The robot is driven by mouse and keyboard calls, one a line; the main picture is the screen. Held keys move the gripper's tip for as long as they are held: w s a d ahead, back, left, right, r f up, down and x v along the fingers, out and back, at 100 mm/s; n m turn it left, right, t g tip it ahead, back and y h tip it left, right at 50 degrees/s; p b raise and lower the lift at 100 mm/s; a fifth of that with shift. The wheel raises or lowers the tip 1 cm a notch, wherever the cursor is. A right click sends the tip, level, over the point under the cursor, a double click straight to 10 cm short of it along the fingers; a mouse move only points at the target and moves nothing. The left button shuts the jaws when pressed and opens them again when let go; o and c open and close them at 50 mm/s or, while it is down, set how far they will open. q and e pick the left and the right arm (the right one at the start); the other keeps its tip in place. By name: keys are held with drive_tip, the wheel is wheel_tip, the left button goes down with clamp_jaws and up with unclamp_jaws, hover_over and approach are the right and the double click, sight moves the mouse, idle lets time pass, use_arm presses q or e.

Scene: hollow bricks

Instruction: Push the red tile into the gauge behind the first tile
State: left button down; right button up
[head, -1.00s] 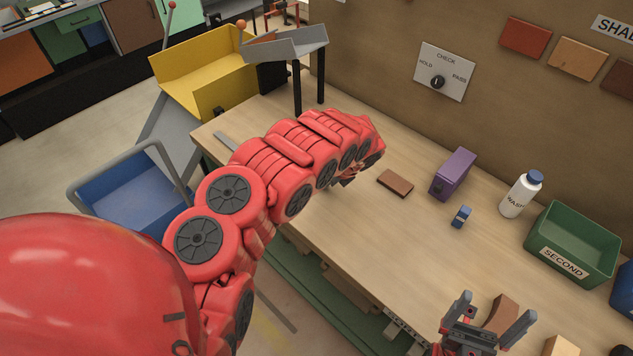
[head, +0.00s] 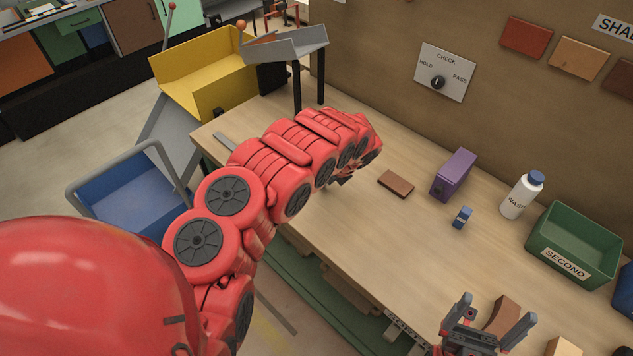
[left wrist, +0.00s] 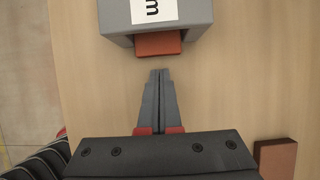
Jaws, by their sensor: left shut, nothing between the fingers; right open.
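The gauge (left wrist: 118,18) is a grey block with a white label at the top of the left wrist view. The red tile (left wrist: 158,44) sits partly in its mouth, with its near end sticking out. My left gripper (left wrist: 158,73) is shut and empty, its tips a short gap in front of the tile. In the head view my left arm hides the gauge and the red tile. The first tile is not visible. My right gripper (head: 493,314) is open at the bottom of the head view, by a brown curved block (head: 503,313).
A brown tile (head: 395,184) lies flat near my left gripper; it also shows in the left wrist view (left wrist: 275,158). A purple block (head: 453,175), a small blue item (head: 462,217), a white bottle (head: 521,197) and a green bin (head: 573,238) stand further right. The table's middle is clear.

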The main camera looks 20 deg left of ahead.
use_arm(q)
wheel_tip(320, 180, up, 8)
drive_tip(key=p, duration=0.5)
idle(0.5)
